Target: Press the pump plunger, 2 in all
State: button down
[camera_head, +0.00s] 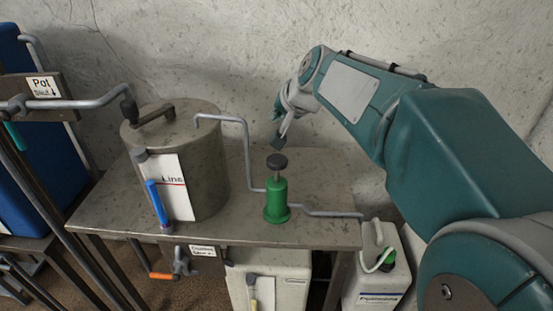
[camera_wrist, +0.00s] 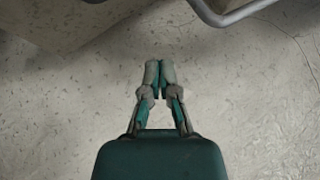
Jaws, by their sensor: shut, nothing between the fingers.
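A green pump (camera_head: 277,199) stands upright on the grey metal table, right of the big pot. Its dark round plunger knob (camera_head: 277,161) sits on top, with a gap of lighter stem below it. My gripper (camera_head: 277,143) is shut and empty. In the head view it appears just above the knob, apart from it; how far behind or in front I cannot tell. The wrist view shows the shut fingers (camera_wrist: 159,66) against the speckled wall or table surface. The pump does not show clearly in the wrist view.
The lidded metal pot (camera_head: 205,160) stands on the table (camera_head: 325,232) at left, with a blue-handled part at its front. A grey pipe (camera_head: 245,150) runs from the pot to the pump and on right. A white jug (camera_head: 378,270) stands below right. A plastered wall is behind.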

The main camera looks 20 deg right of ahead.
aim_at(280, 163)
jog(key=shift+f, duration=0.1)
jog(key=shift+f, duration=4.3)
jog(key=shift+f, duration=0.15)
jog(key=shift+s+f, duration=0.1)
jog(key=shift+f, duration=0.1)
jog(key=shift+f, duration=1.95)
jog(key=shift+r, duration=2.4)
